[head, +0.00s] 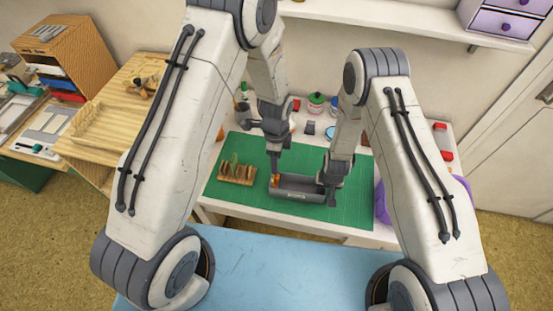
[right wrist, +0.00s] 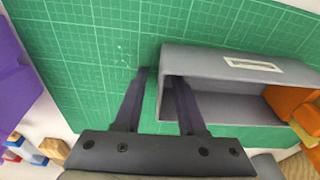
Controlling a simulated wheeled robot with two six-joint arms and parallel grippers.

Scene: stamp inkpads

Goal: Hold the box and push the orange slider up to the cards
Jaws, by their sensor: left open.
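The grey box (head: 305,192) lies on the green mat; it also shows in the right wrist view (right wrist: 225,66) with a pale label on its side. The orange slider (head: 275,181) is at the box's left end and is orange in the right wrist view (right wrist: 292,103). My left gripper (head: 274,172) is open and points down at the slider; whether it touches is unclear. My right gripper (right wrist: 160,74) straddles the box's other end wall, one finger inside and one outside, with green mat showing between the outer finger and the wall.
A wooden rack (head: 237,175) stands left of the box on the green mat (head: 345,218). Small jars (head: 316,103) stand at the back. A purple object (right wrist: 15,75) lies beyond the mat's edge near my right gripper. The mat in front of the box is clear.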

